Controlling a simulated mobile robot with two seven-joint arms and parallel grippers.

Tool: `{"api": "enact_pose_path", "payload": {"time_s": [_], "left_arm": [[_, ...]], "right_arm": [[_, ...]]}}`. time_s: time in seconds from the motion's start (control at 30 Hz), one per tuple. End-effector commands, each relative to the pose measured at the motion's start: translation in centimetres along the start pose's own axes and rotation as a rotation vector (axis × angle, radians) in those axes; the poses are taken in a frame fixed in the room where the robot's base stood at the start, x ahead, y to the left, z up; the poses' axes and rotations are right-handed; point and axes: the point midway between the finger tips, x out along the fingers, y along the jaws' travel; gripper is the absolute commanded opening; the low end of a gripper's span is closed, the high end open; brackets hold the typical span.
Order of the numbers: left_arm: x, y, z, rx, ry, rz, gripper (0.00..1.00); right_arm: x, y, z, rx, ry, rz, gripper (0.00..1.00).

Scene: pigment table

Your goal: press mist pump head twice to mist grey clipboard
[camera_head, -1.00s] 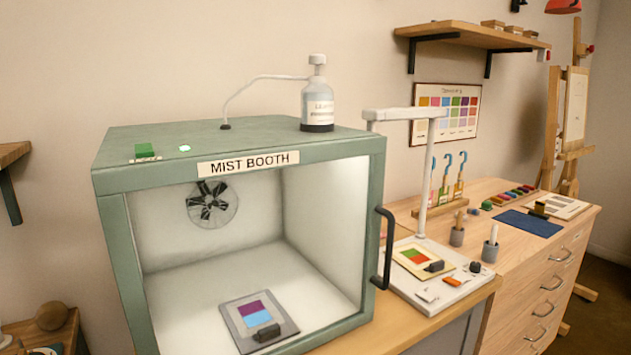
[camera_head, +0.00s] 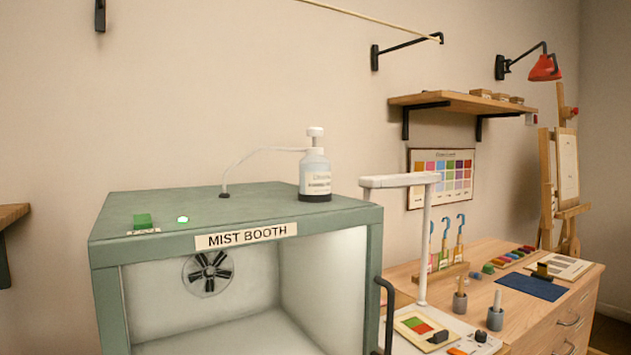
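The mist pump head (camera_head: 315,133) is the white cap on top of a clear, labelled bottle (camera_head: 316,176). The bottle stands upright on the right part of the mist booth's green top (camera_head: 250,203). A pale tube (camera_head: 255,155) runs from the bottle neck left and down into the booth top. The grey clipboard is below the lower edge of the view now. Neither of my grippers is in view.
The booth front is open, with a fan (camera_head: 207,273) inside and a dark handle (camera_head: 386,310) at right. A green switch (camera_head: 143,221) and lit green lamp (camera_head: 183,219) are on top. A white lamp stand (camera_head: 424,240) stands close to the booth's right.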

Motion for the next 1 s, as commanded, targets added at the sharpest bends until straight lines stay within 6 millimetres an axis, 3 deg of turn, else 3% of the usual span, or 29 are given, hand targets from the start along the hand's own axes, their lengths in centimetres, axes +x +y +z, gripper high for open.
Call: {"api": "enact_pose_path", "payload": {"time_s": [0.3, 1.0], "left_arm": [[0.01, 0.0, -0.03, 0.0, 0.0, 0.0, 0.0], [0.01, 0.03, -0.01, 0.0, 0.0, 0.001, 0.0]], "right_arm": [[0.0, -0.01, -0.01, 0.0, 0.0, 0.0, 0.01], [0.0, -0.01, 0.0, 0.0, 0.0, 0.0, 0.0]]}}
